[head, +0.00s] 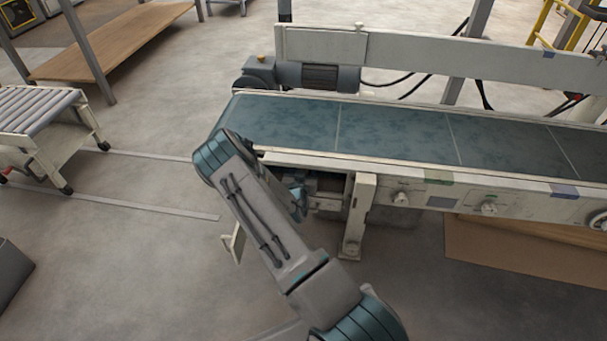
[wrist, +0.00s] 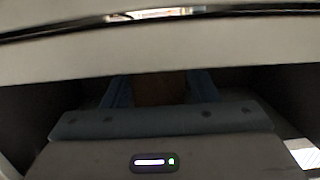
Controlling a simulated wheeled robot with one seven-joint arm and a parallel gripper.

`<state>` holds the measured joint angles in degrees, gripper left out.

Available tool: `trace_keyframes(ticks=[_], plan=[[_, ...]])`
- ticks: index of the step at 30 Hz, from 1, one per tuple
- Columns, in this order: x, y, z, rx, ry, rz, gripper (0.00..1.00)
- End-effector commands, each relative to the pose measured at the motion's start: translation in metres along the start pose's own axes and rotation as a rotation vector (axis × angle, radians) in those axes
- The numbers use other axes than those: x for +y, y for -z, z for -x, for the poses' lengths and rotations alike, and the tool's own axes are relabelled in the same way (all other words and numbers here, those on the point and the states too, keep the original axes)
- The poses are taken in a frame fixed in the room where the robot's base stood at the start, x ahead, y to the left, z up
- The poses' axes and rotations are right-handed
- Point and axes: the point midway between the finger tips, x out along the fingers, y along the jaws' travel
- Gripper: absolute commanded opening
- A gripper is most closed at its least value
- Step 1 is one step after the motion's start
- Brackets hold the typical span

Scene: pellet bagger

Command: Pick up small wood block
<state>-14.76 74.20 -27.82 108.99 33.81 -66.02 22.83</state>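No small wood block can be made out for certain in either view. In the wrist view, my gripper (wrist: 160,88) shows two blue fingers standing apart. A dim brown surface lies between them, too dark to tell whether it is a block or whether the fingers touch it. In the head view, my arm reaches down to the near left end of the conveyor, and its links hide most of my gripper and the spot in front of it.
The conveyor (head: 395,135) runs across the right. Its white leg (head: 357,218) stands close to my arm. In the wrist view, a pale beam (wrist: 160,50) crosses just in front of my gripper. A roller table (head: 40,115) stands at left.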

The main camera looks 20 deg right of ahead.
Motion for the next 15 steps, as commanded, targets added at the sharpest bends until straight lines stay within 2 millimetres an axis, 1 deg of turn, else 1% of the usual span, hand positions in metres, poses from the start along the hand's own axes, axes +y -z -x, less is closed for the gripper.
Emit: trace_keyframes(ticks=[1,2,3,4,15], plan=[[-0.0001,0.0000,0.0002,0.000,0.000,0.000,0.38],[-0.0001,0.0000,0.0002,0.000,0.000,0.000,0.29],[-0.0001,-0.0001,0.0002,0.000,0.000,0.000,0.18],[-0.0002,-0.0001,0.0003,0.000,0.000,0.000,0.11],[-0.0002,0.0017,0.0005,0.000,0.000,-0.001,0.11]])
